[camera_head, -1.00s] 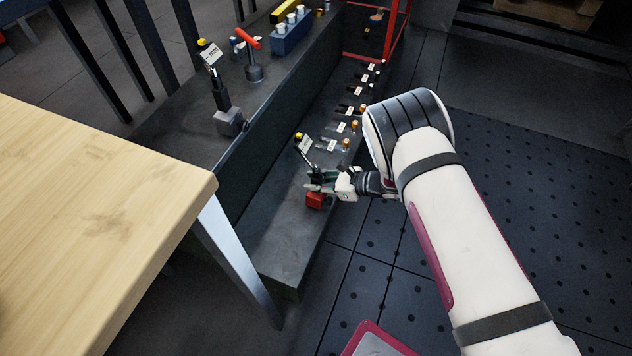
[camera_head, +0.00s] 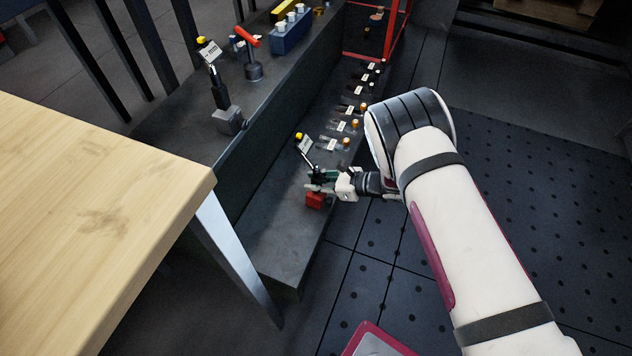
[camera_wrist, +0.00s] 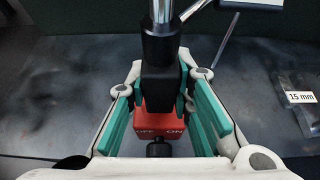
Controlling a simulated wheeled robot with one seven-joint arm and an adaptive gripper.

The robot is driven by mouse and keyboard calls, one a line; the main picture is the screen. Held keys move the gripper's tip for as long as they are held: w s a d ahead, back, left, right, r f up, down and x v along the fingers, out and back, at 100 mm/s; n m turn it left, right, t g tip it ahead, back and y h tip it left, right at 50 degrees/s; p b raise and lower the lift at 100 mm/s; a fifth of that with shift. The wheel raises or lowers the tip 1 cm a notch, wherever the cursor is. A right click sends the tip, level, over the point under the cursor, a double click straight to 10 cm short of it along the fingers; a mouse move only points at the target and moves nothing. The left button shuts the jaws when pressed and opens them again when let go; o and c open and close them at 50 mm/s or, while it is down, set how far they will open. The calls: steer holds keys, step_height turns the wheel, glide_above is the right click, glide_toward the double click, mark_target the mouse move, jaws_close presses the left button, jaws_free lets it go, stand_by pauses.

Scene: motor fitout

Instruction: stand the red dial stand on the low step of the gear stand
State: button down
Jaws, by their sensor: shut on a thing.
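The red dial stand has a red base (camera_head: 315,200) with a dark post and an angled arm carrying a white tag and a yellow knob. It is upright at the low step (camera_head: 283,246) of the gear stand, near its front end; I cannot tell whether the base touches the step. My gripper (camera_head: 324,179) is shut on the dark post above the base. In the wrist view the green finger pads stand on either side of the post (camera_wrist: 160,75), with the red base (camera_wrist: 160,127) marked OFF and ON below.
Several labelled bags (camera_head: 341,127) lie farther along the low step. On the upper step stand a grey dial stand (camera_head: 229,119), a red-handled tool (camera_head: 253,68) and a blue block (camera_head: 290,33). A wooden table (camera_head: 100,210) is at left. The step's front end is clear.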

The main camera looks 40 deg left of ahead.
steer(key=c, duration=1.3)
jaws_free()
steer(key=shift+c, duration=0.2)
steer(key=shift+d+f, duration=0.1)
steer(key=v, duration=1.2)
steer(key=shift+w, duration=0.1)
